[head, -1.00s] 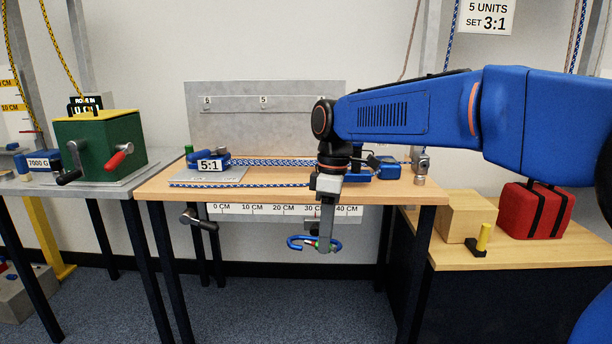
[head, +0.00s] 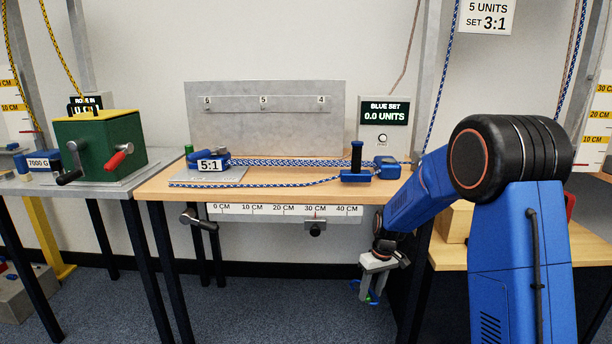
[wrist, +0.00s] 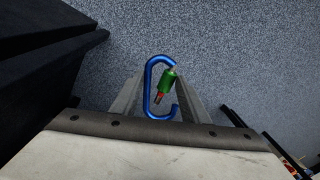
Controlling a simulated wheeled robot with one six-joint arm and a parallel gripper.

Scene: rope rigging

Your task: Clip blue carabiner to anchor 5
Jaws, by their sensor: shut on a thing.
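The blue carabiner (wrist: 150,85) with a green gate sleeve (wrist: 168,80) is held between the two fingers of my gripper (wrist: 157,100) in the wrist view. In the head view my gripper (head: 372,284) points down in front of the table's right leg, below the tabletop, with the carabiner (head: 368,297) partly hidden by the fingers. Anchor 5 (head: 263,104) is on the grey upright plate behind the table, under the label 5, between anchors 6 (head: 207,104) and 4 (head: 321,104). The carabiner is far from it, lower and to the right.
The wooden table (head: 240,193) bears a 5:1 pulley block (head: 209,162), blue-white rope (head: 270,182) and a blue device with a black handle (head: 356,165). A BLUE SET display (head: 384,112) reads 0.0 units. A green winch box (head: 100,145) stands at left. Space before the plate is open above the table.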

